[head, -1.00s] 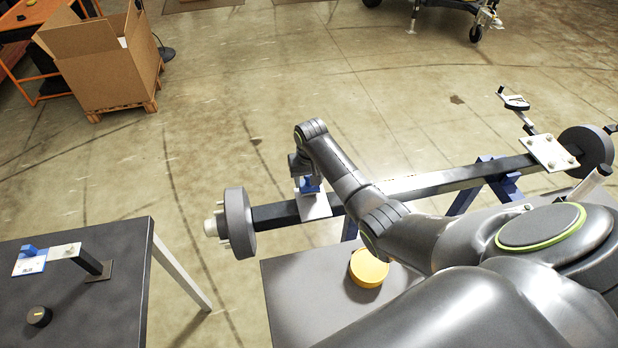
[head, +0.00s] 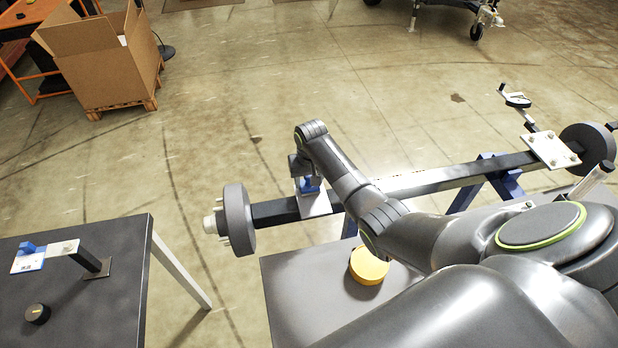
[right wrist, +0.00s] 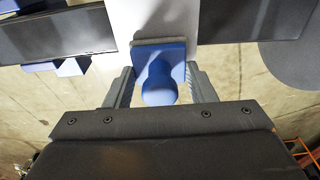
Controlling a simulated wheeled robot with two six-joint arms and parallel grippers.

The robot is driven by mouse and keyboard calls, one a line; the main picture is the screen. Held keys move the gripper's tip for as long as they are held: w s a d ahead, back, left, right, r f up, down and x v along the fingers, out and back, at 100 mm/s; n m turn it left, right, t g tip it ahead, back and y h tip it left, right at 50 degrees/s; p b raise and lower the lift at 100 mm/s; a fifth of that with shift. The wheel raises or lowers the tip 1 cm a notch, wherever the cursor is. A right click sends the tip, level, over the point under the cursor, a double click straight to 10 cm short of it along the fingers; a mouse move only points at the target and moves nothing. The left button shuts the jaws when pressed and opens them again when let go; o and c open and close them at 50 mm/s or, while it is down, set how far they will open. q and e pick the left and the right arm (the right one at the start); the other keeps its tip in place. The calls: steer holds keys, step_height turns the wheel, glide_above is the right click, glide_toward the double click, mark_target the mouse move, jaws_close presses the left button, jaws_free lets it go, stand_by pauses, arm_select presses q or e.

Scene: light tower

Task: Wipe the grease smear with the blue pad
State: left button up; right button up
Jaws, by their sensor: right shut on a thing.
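The blue pad (right wrist: 160,75) shows in the right wrist view, with a rounded knob between the fingers of my right gripper (right wrist: 162,88). The gripper is shut on it. The pad's flat face lies against a pale plate (right wrist: 205,15) on the dark axle beam. In the head view my right gripper (head: 305,182) is at the left part of the beam, with a bit of blue at its tip over the pale plate (head: 315,204). I see no grease smear; the pad and gripper cover part of the plate. My left gripper is out of view.
The axle beam (head: 275,213) has a grey hub (head: 236,220) at its left end and rests on blue stands (head: 487,182). A yellow disc (head: 369,264) lies on the grey table (head: 300,300) below my right arm. A dark table (head: 110,300) stands at left.

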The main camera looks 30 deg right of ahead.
steer(key=shift+f, duration=0.25)
